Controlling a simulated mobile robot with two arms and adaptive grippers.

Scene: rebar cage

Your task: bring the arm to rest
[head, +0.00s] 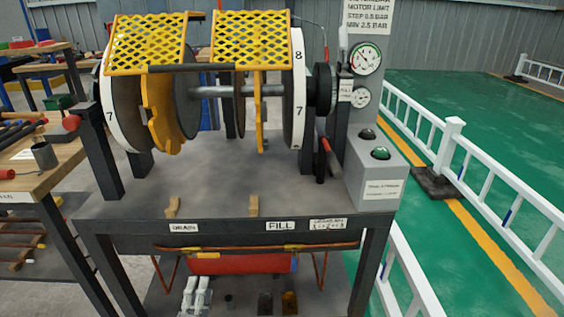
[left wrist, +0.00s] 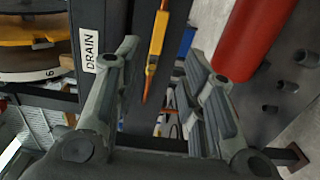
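My left gripper (head: 195,296) shows at the bottom of the head view, below the front edge of the grey bench (head: 330,207). It also shows in the left wrist view (left wrist: 163,55), where its two grey fingers stand apart with nothing held. A yellow valve handle (left wrist: 156,48) appears between and beyond the fingertips, beside the DRAIN label (left wrist: 89,50). No contact with the handle is visible. The DRAIN label also shows on the bench front in the head view (head: 184,228). My right gripper is in neither view.
A red cylinder (head: 240,264) lies under the bench and is close to the fingers in the left wrist view (left wrist: 255,35). Copper pipes (head: 320,245) run along the bench front. A wooden table (head: 45,165) stands left; white railings (head: 500,180) stand right.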

